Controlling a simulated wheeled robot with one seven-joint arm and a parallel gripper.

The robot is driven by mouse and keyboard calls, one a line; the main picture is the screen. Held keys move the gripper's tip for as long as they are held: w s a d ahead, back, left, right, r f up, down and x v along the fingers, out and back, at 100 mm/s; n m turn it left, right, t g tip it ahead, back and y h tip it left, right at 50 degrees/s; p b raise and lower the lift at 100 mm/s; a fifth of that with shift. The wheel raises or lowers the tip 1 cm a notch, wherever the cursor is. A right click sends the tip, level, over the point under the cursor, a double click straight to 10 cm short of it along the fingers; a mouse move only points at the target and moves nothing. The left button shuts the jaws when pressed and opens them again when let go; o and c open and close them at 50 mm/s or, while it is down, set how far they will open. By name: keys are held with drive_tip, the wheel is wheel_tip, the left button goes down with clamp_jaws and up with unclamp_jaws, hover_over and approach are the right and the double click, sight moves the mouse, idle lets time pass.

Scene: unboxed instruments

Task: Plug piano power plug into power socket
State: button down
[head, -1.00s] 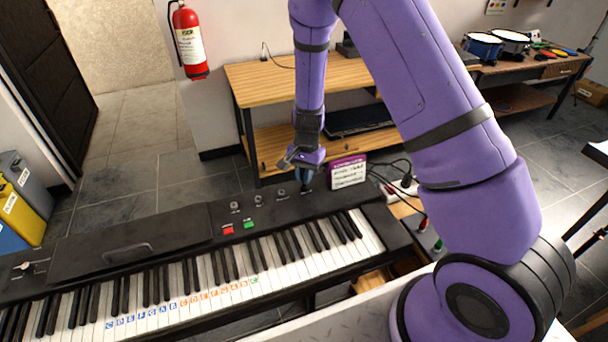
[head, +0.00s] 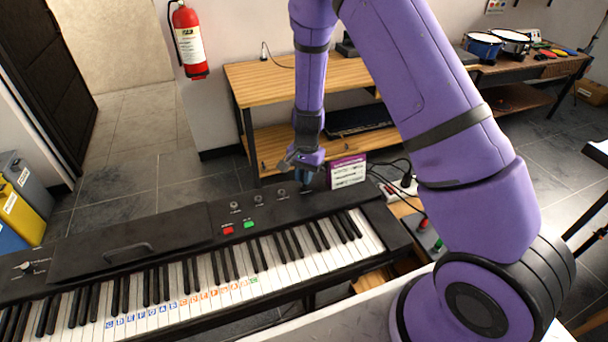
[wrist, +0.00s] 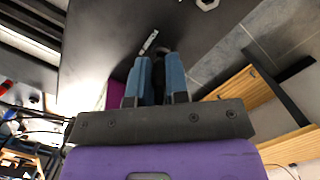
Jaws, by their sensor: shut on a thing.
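My gripper (head: 306,180) is at the back right of the black piano (head: 330,201), beside the row of knobs (head: 258,200). In the wrist view its two blue fingers (wrist: 160,80) are shut on a dark thing (wrist: 159,72) close to the piano's dark surface. The fingers hide most of it, and I cannot tell whether it is a plug or a knob. A white power strip (head: 388,192) lies right of the piano, with black plugs and cables (head: 405,182) at it. I cannot make out which plug is the piano's.
A purple-and-white sign (head: 347,172) stands just right of my gripper. A wooden shelf bench (head: 270,82) is behind the piano. A grey box with red and green connectors (head: 430,238) sits below the strip. Bare floor (head: 130,180) lies at the left behind the piano.

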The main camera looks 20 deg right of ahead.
drive_tip(key=shift+f, duration=0.85)
idle(0.4)
drive_tip(key=c, duration=1)
unclamp_jaws()
drive_tip(key=shift+c, duration=0.2)
wheel_tip(320, 180, up, 23)
drive_tip(key=s+d+n+t, duration=0.1)
drive_tip(key=s+d+n, duration=0.1)
drive_tip(key=s, duration=0.1)
drive_tip(key=s+d+r+n+t, duration=0.3)
drive_tip(key=s+r+n, duration=0.2)
drive_tip(key=s+r, duration=1.05)
drive_tip(key=s+d+r+n+t+h, duration=0.1)
drive_tip(key=s+r, duration=0.3)
drive_tip(key=s, duration=0.7)
drive_tip(key=shift+d+n+t, duration=0.45)
drive_tip(key=shift+n+t, duration=0.05)
drive_tip(key=shift+t, duration=0.2)
